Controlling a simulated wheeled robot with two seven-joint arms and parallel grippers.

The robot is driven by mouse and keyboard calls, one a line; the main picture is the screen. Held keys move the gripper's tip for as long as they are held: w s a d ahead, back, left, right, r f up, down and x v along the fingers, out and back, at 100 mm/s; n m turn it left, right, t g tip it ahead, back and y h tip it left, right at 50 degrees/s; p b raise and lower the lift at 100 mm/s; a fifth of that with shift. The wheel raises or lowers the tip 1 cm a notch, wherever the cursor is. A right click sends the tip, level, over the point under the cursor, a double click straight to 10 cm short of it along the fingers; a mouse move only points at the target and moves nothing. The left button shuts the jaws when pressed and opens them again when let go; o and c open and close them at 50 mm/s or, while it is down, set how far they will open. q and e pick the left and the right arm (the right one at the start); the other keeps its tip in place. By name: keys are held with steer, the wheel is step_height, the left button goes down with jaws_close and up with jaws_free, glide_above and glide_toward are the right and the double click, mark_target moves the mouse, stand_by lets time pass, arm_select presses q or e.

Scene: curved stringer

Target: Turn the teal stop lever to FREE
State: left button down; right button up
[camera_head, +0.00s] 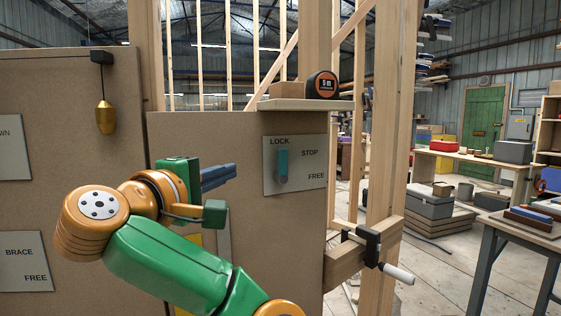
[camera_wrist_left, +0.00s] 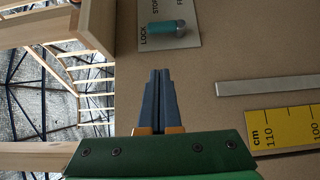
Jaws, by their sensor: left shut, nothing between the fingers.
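The teal stop lever (camera_head: 282,165) is on a pale grey plate (camera_head: 311,165) marked LOCK, STOP and FREE, on the brown panel. It stands upright, its upper end just under LOCK; FREE is at the plate's lower right. In the left wrist view the lever (camera_wrist_left: 166,28) lies sideways near the top, its end towards LOCK. My left gripper (camera_head: 234,170) is left of the plate, with a gap between its fingertips and the lever. Its blue-grey fingers (camera_wrist_left: 159,72) are together in the wrist view, holding nothing. My right gripper is in neither view.
A shelf (camera_head: 300,104) with a tape measure (camera_head: 322,86) juts out above the plate. A clamp (camera_head: 371,247) sticks out at lower right. A brass plumb bob (camera_head: 105,117) hangs at left. A yellow scale (camera_wrist_left: 284,127) and a metal strip (camera_wrist_left: 268,85) are on the panel.

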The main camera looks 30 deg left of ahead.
arm_select(q)
steer(key=p, duration=0.5)
glide_toward(282, 165)
steer(key=w+a, duration=0.1)
steer(key=a, duration=0.1)
steer(key=w+a+r, duration=0.1)
steer(key=w+a, duration=0.1)
steer(key=a, duration=0.1)
steer(key=shift+w+a+r, duration=0.15)
steer(key=shift+a+r, duration=0.2)
steer(key=shift+r, duration=0.05)
steer(key=shift+w+d+p, duration=0.7)
steer(key=shift+w+d, duration=0.05)
steer(key=shift+w, duration=0.35)
steer(key=shift+w+d+f, duration=0.15)
steer(key=shift+w+d, duration=0.3)
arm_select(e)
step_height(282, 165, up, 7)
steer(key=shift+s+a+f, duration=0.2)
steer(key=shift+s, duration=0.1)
arm_select(q)
steer(key=shift+a, duration=0.1)
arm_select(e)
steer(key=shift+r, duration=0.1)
